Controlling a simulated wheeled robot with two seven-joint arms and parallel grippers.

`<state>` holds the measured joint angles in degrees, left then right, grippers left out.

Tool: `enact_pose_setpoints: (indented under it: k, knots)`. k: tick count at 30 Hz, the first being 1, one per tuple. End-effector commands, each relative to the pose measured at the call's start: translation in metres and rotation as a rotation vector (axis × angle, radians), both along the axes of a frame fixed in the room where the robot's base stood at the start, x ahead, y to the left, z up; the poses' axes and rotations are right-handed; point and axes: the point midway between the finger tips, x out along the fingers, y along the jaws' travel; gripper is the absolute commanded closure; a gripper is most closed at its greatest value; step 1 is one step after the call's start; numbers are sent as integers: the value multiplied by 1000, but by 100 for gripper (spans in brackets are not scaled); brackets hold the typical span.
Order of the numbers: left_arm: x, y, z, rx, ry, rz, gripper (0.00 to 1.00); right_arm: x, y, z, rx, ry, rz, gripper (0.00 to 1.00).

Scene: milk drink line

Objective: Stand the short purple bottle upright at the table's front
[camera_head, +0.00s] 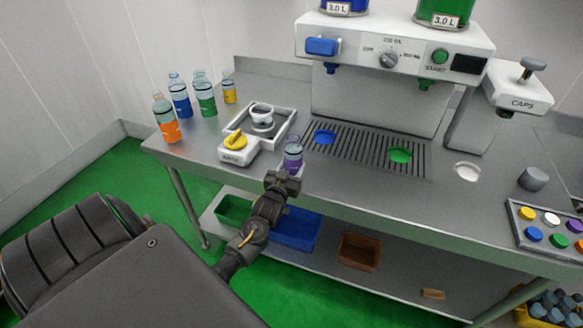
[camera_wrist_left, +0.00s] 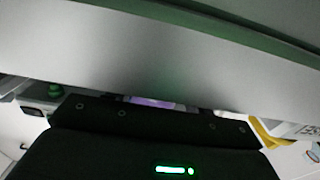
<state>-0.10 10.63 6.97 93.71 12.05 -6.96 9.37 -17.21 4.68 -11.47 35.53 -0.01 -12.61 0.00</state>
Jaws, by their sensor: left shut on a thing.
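The short purple bottle (camera_head: 293,156) is upright at the front edge of the table (camera_head: 345,190), with a clear upper part and a purple lower part. My left gripper (camera_head: 285,178) is at the table's front edge, shut on the bottle's lower part. In the left wrist view only a thin purple strip of the bottle (camera_wrist_left: 150,102) shows beyond the dark gripper body. The gripper hides the bottle's base, so I cannot tell whether it touches the table. My right gripper is in neither view.
Several bottles, including an orange one (camera_head: 166,120), stand at the back left. A dispenser (camera_head: 395,50) with a slatted drip grate (camera_head: 365,148) is behind. The front strip to the right is clear.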

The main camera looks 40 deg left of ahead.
Motion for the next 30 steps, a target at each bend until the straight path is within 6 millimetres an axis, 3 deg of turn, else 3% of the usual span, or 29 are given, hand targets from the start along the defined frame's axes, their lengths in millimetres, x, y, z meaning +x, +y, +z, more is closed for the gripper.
enact_pose_setpoints:
  k: [6,7,12,18,23,30]
  knots:
    - [0,0,0,0,-1,0,69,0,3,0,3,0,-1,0]
    - [0,0,0,0,-1,0,44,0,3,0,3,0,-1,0]
    - [0,0,0,0,-1,0,22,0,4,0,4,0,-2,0]
    - [0,0,0,0,0,0,21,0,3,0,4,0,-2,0]
    - [0,0,0,0,0,0,1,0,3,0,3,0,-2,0]
    - [0,0,0,0,0,0,1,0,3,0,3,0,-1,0]
